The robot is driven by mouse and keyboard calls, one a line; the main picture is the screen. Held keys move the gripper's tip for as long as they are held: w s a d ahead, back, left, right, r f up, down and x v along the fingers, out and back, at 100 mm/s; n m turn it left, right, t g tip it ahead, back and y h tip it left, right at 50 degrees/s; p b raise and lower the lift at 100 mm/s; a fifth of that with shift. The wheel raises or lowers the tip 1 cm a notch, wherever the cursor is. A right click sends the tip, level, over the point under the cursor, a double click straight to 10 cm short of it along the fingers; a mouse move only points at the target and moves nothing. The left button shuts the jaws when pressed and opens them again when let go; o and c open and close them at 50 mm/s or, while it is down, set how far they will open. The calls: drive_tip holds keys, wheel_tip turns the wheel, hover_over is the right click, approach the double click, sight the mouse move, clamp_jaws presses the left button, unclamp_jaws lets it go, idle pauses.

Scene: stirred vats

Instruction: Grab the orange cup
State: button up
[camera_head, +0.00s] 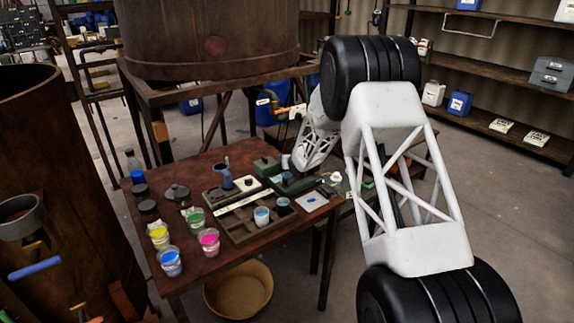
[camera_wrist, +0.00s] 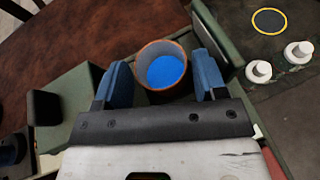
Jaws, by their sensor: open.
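The orange cup (camera_wrist: 144,57) shows in the wrist view with an orange-brown rim and wall and a bright blue inside. My gripper (camera_wrist: 162,75) is open, with one blue finger on each side of the cup. A gap shows between the left finger and the cup; the right finger is close to the wall, and I cannot tell if it touches. The cup is by a green device (camera_wrist: 75,92). In the head view my gripper's fingers are hidden by my arm over the back right of the table, and I cannot make out the orange cup there.
The brown table (camera_head: 220,265) also bears a wooden tray (camera_head: 247,236), a yellow paint cup (camera_head: 159,236), a pink paint cup (camera_head: 209,241) and several other pots. White knobs (camera_wrist: 258,71) stand right of the cup. A large vat (camera_head: 210,35) stands behind the table.

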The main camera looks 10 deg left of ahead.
drive_tip(key=shift+w+a+f, duration=0.1)
drive_tip(key=shift+w+a, duration=0.05)
drive_tip(key=shift+w, duration=0.1)
idle(0.5)
drive_tip(key=c, duration=0.7)
wheel_tip(320, 180, up, 10)
idle(0.5)
idle(0.5)
